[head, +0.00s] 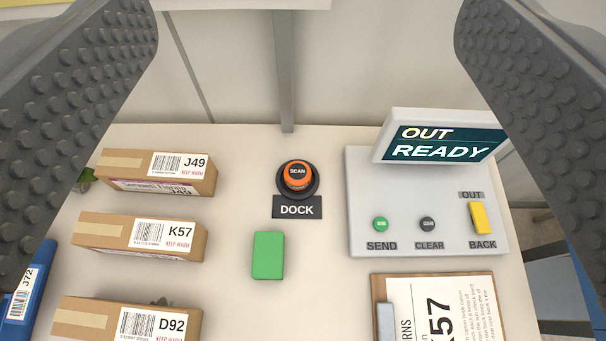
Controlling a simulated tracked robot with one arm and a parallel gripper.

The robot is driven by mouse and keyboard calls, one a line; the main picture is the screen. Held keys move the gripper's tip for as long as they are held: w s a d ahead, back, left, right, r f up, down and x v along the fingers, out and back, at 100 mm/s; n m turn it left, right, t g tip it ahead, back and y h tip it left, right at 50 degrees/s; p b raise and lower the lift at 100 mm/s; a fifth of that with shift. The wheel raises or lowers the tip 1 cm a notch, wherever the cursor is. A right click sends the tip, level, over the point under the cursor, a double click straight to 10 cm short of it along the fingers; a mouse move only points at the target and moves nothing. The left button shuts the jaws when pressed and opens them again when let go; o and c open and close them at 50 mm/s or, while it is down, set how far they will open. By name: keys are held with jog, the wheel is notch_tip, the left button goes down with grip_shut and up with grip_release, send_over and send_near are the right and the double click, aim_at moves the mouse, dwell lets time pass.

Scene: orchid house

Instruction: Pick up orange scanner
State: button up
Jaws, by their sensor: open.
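The orange scanner (297,175) is a small round puck with a dark "SCAN" label on its top. It sits in a round black dock, with a black "DOCK" plate (297,208) just in front of it, near the back middle of the table. My gripper (306,35) shows as two dark studded fingers at the left and right edges of the view. They are wide apart, with nothing between them touching either finger. The scanner lies between them in the picture, apart from both.
Cardboard boxes J49 (135,164), K57 (115,231) and D92 (85,318) stand at left, near a blue box (28,290). A green block (268,256) lies before the dock. At right are a grey button panel (365,215), its "OUT READY" screen (440,143) and a clipboard (378,290).

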jog(key=w+a+f+n+g+p, duration=0.15)
jog(key=w+f+n+g, duration=0.25)
jog(key=w+f+n, duration=0.5)
jog(key=n+g+p, duration=0.5)
jog(key=n+g, duration=0.2)
jog(key=n, duration=0.1)
send_over(298, 171)
notch_tip(298, 171, down, 21)
jog(key=f+n+g, duration=0.1)
jog(key=f+n, duration=0.1)
jog(key=f, duration=0.5)
jog(key=f+n+g+p, duration=0.1)
jog(key=f+n, duration=0.1)
jog(key=f, duration=0.5)
jog(key=f+n+g, duration=0.1)
jog(key=f+n, duration=0.1)
jog(key=f, duration=0.6)
jog(key=shift+w+d+g, duration=0.25)
jog(key=shift+d+g, duration=0.15)
jog(key=shift+s+a+f, duration=0.1)
jog(key=shift+a+f, duration=0.05)
jog(key=shift+f, duration=0.75)
jog(key=shift+s+a+f, duration=0.1)
jog(key=shift+a+f, duration=0.05)
jog(key=shift+f, duration=0.75)
jog(key=shift+s+a+f, duration=0.1)
jog(key=shift+a+f, duration=0.05)
jog(key=shift+f, duration=0.75)
jog(key=shift+c, duration=0.3)
jog(key=c, duration=1.1)
